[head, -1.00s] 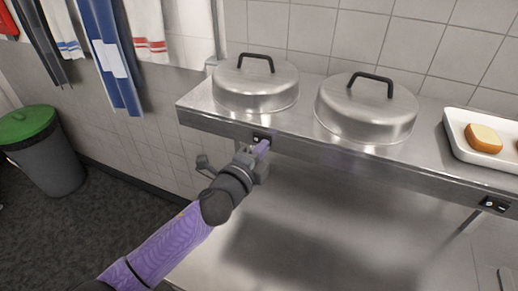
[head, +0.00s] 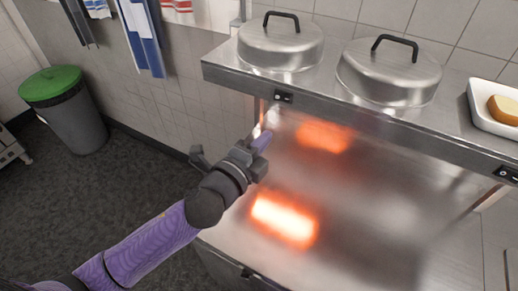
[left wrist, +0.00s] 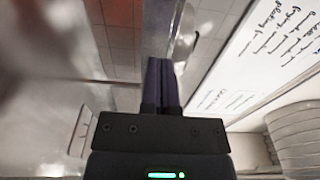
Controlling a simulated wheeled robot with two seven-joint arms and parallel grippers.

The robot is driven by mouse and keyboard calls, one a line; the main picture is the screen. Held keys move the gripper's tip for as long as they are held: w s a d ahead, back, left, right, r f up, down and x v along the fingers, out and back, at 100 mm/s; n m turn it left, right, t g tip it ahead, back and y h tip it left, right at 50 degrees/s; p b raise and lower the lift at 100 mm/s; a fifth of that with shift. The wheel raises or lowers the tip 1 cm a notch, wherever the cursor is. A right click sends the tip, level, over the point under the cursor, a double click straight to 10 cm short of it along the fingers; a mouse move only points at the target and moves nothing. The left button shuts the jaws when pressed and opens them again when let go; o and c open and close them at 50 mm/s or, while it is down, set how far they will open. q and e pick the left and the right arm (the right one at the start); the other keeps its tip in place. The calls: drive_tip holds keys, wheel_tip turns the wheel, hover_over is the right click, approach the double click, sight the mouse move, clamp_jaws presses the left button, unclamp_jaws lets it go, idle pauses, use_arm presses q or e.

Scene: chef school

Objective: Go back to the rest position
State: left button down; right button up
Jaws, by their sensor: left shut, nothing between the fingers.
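My left gripper (head: 263,139) is at the end of the purple arm in the head view, below and a little left of the black switch (head: 283,97) on the shelf's front edge. It is apart from the switch. Its fingers are shut and empty; they also show closed together in the left wrist view (left wrist: 161,82). My right gripper is not in view.
The steel shelf (head: 330,105) holds two domed lids (head: 281,44) (head: 390,73) and a white tray (head: 484,112) with bread. Orange glows show on the steel surface below. A green-lidded bin (head: 72,118) stands left. Open floor lies between.

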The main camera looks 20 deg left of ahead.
use_arm(q)
drive_tip(key=shift+s, duration=1.1)
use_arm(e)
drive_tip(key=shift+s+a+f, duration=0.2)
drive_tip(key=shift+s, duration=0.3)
use_arm(q)
drive_tip(key=shift+r, duration=0.1)
drive_tip(key=shift+a, duration=0.1)
